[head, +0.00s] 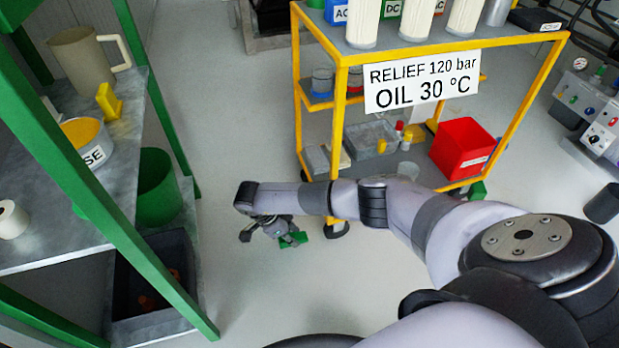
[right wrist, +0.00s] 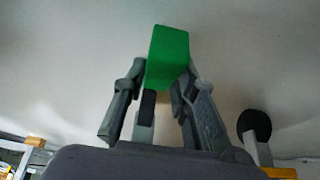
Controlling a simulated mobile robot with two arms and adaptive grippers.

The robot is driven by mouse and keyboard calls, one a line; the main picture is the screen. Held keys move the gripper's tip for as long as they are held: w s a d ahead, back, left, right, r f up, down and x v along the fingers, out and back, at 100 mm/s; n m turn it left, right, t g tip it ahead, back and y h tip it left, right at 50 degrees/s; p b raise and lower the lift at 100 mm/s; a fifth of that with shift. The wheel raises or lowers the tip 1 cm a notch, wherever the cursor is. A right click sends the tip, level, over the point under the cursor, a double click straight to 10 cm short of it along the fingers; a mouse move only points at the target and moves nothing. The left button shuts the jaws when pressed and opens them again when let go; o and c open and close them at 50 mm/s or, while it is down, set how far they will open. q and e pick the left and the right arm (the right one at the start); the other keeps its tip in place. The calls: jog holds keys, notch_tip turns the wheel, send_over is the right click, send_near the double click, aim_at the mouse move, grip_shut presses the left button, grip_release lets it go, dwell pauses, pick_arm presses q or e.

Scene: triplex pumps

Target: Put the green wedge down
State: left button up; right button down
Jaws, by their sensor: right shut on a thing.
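The green wedge (right wrist: 167,58) is held between the fingers of my right gripper (right wrist: 165,88), as the right wrist view shows. In the head view the right gripper (head: 280,228) is low in the gap between the green rack and the yellow cart, with the green wedge (head: 293,240) partly hidden by its fingers. The floor shows around the wedge in both views. I cannot tell whether the wedge touches the floor. My left gripper is not in view.
The green rack (head: 115,205) stands at the left with a beige mug (head: 83,58), a yellow wedge-like piece (head: 109,101) and a grease tin (head: 90,142). The yellow cart (head: 342,120) stands right of the gripper with a red bin (head: 462,148). Grey floor (head: 225,110) between them is clear.

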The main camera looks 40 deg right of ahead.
aim_at(314, 242)
jog(key=shift+s+d+f, duration=0.3)
jog(key=shift+d+f, duration=0.3)
jog(key=shift+d, duration=0.3)
jog(key=d+f+b, duration=0.1)
jog(key=s+d+f+b, duration=0.1)
jog(key=d+b, duration=0.1)
jog(key=shift+s+d+f, duration=0.1)
jog(key=shift+d+f, duration=0.1)
jog(key=shift+f, duration=0.15)
jog(key=shift+r, duration=0.15)
jog(key=c, duration=1.3)
grip_release()
